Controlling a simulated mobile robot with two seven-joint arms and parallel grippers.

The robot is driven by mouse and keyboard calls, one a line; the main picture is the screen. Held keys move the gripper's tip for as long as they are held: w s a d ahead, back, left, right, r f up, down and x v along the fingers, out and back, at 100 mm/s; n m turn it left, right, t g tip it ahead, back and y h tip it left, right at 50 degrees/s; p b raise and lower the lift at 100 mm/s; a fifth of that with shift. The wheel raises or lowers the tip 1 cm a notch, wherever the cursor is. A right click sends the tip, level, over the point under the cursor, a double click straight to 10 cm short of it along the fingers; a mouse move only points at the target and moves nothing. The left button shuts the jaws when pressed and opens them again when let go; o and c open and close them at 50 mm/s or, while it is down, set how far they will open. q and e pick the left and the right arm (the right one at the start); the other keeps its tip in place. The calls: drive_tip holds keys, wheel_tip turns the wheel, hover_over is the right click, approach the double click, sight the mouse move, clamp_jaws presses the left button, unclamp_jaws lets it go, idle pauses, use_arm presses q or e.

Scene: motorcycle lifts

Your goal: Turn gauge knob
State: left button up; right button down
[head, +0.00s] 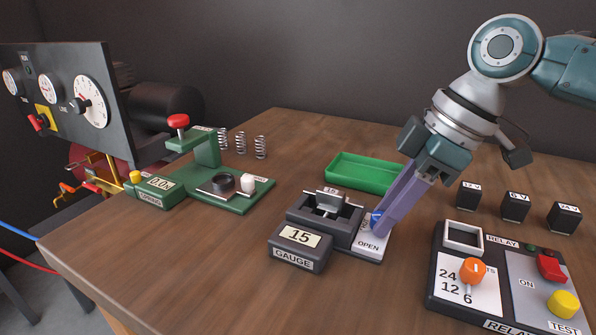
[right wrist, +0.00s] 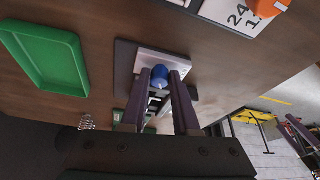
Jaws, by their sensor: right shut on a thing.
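The gauge (head: 299,247) is a dark block on the wooden table, labelled GAUGE and showing 15. Its slotted dark fixture (head: 325,214) stands behind the display. On the plate (head: 368,250) marked OPEN at its right is a blue knob (head: 375,217), mostly hidden by my gripper. My right gripper (head: 381,228) comes down from the upper right with its purple fingers at the knob. In the right wrist view, the blue knob (right wrist: 159,76) sits between the two fingers, and the gripper (right wrist: 160,82) is shut on it.
A green tray (head: 365,173) lies behind the gauge. A relay panel (head: 436,294) stands at the right, with several black blocks (head: 515,207) behind it. A green spring tester (head: 240,200), springs (head: 241,144) and a dial panel (head: 65,130) are at the left.

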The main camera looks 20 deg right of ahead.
drive_tip(key=m+p, duration=0.2)
drive_tip(key=p, duration=0.1)
drive_tip(key=m+t+h+p, duration=0.1)
drive_tip(key=p, duration=0.2)
drive_tip(key=shift+s+a+r+m, duration=0.1)
drive_tip(key=shift+a+r+m, duration=0.1)
drive_tip(key=shift+r+m, duration=0.2)
drive_tip(key=shift+f+m+t+h+p, duration=0.3)
drive_tip(key=shift+m+p, duration=0.5)
drive_tip(key=shift+p, duration=0.45)
drive_tip(key=c, duration=0.7)
unclamp_jaws()
drive_tip(key=shift+o, duration=0.2)
drive_tip(key=p+v, duration=0.1)
drive_tip(key=v, duration=0.9)
drive_tip(key=shift+p, duration=0.3)
drive_tip(key=shift+f, duration=0.1)
